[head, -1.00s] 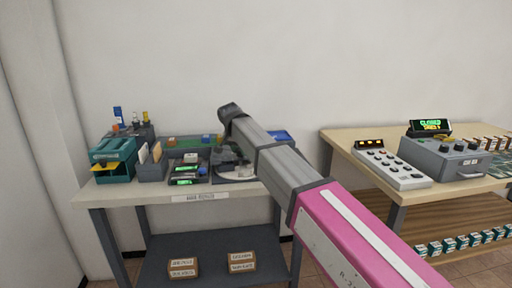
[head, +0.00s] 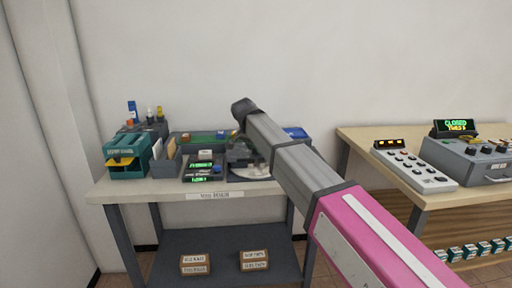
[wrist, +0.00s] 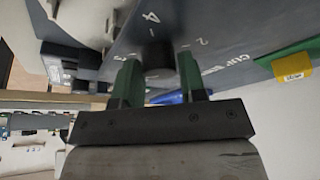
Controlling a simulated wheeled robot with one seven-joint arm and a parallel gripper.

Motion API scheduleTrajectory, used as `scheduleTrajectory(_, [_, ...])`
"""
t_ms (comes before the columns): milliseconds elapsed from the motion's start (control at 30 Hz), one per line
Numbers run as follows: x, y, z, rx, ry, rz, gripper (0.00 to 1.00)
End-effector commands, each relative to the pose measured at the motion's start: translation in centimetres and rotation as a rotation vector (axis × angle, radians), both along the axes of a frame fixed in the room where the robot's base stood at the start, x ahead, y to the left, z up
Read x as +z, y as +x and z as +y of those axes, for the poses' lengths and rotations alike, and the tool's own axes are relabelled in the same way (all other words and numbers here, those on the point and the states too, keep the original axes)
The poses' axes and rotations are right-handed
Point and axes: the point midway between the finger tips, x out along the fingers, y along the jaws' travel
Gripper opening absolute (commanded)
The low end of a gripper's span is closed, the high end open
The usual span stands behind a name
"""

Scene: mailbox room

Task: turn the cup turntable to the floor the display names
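In the wrist view, the dark round knob (wrist: 157,55) stands on a grey panel (wrist: 215,22) marked with a 4, a 2 and partly hidden lettering beginning "CUP". My gripper (wrist: 157,78) has its two green fingers apart, one on each side of the knob, with a gap on both sides. In the head view, the pale round turntable (head: 256,174) sits at the right of the left bench, partly hidden by my arm and gripper (head: 240,155). Small green-lit displays (head: 199,179) stand left of it; their text is too small to read.
A teal rack (head: 127,158) and a grey card holder (head: 165,163) stand left on the bench (head: 135,189). A blue tray (head: 296,133) lies behind my arm. A second table at right holds a keypad (head: 415,170) and a grey box with a lit sign (head: 455,127).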

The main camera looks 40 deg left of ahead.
Motion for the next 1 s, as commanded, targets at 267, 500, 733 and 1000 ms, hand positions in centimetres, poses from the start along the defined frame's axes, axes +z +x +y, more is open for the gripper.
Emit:
scheduleTrajectory(267, [0.0, 0.0, 0.0, 0.0, -0.001, -0.001, 0.58])
scheduleTrajectory(500, [1.3, -0.5, 0.0, 0.0, 0.0, -0.001, 0.58])
scheduleTrajectory(733, [5.1, -2.0, 0.2, 0.001, 0.002, -0.002, 0.58])
scheduleTrajectory(1000, [8.9, -3.6, 0.3, 0.0, 0.0, -0.001, 0.58])
